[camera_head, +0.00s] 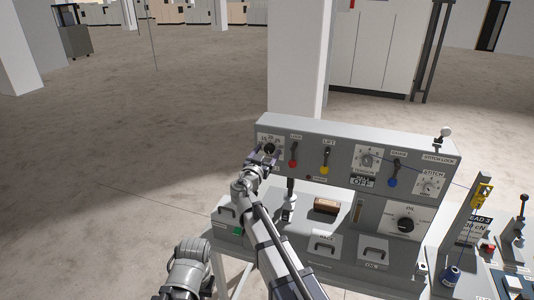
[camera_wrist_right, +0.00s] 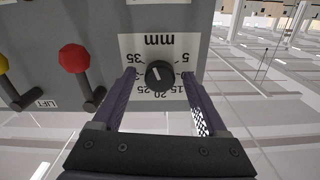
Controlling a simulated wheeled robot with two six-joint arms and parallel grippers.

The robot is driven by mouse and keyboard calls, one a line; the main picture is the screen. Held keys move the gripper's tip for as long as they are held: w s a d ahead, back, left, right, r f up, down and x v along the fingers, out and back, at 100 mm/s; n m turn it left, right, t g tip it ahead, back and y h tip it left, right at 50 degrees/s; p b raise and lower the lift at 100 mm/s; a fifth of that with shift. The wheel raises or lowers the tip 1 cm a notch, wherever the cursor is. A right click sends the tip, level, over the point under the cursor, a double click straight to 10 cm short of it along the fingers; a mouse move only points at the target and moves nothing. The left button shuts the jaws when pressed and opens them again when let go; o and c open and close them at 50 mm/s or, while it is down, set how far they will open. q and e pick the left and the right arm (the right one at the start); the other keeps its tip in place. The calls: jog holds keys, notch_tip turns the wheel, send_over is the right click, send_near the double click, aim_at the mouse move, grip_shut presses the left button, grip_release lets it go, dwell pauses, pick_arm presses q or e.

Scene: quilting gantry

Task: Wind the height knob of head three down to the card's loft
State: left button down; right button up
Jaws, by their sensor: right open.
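The height knob (camera_wrist_right: 160,75) is a small black round knob with a pale pointer line. It sits on a white dial plate (camera_wrist_right: 135,46) marked "mm", with numbers including 5, 15, 20, 25 and 35. My right gripper (camera_wrist_right: 158,76) is open, its two dark fingers on either side of the knob; I cannot tell whether they touch it. In the head view the knob (camera_head: 269,149) is at the left end of the grey panel, with my right gripper (camera_head: 263,157) in front, partly hiding the dial. My left gripper is not in view. I cannot make out a loft card.
A red-topped lever (camera_head: 294,147) and a yellow-topped lever (camera_head: 325,153) stand right of the dial. Farther right are a blue-topped lever (camera_head: 394,168) and stitch dials. Open floor is left of the machine.

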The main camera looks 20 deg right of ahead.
jog(key=shift+c, duration=0.4)
grip_shut()
